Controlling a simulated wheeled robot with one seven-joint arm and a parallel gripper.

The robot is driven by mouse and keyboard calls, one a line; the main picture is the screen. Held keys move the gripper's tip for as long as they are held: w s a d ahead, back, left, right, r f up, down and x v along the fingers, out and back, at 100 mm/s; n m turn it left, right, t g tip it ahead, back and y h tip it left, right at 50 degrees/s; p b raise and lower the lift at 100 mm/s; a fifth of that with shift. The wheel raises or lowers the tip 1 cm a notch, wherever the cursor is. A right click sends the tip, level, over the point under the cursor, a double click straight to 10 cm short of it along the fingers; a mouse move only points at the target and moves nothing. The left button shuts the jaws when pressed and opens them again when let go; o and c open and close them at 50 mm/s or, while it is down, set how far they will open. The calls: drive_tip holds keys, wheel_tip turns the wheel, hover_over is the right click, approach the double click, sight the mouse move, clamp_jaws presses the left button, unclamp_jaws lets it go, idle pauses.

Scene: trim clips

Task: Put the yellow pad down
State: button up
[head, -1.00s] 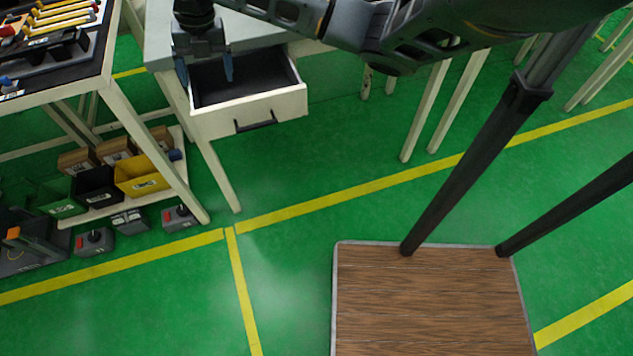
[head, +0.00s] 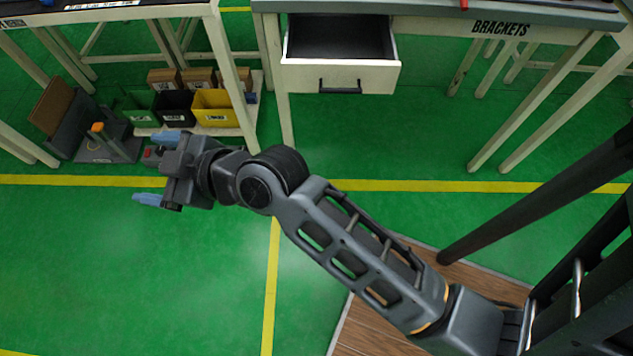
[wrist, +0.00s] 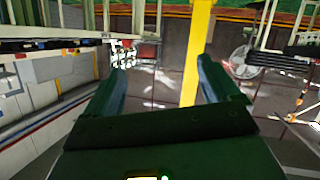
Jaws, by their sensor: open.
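My gripper (head: 146,168) is open and empty, held out over the green floor in front of the left bench. Its two blue fingers are spread apart and point to the left. In the wrist view the fingers (wrist: 163,82) also stand apart with nothing between them. I see no yellow pad in either current view. An open drawer (head: 340,78) with a dark lining hangs out of the bench behind my gripper. The part of its inside that shows looks empty.
A low shelf under the left bench holds a green bin (head: 136,108), a black bin (head: 174,108), a yellow bin (head: 213,108) and brown boxes (head: 198,77). The bench (head: 430,20) marked BRACKETS stands at the back. Open floor (head: 120,280) lies in front.

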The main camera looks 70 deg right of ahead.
drive_tip(key=s+a+f+m+h, duration=0.15)
drive_tip(key=s+m, duration=0.25)
drive_tip(key=s, duration=0.9)
drive_tip(key=s+d+r, duration=0.3)
drive_tip(key=s, duration=0.7)
drive_tip(key=s+d+r, duration=0.3)
drive_tip(key=s+d, duration=0.1)
drive_tip(key=s, duration=0.6)
drive_tip(key=shift+d+r+m+t, duration=0.15)
drive_tip(key=shift+d+m+t, duration=0.1)
drive_tip(key=shift+m+t, duration=0.05)
drive_tip(key=shift+h, duration=0.25)
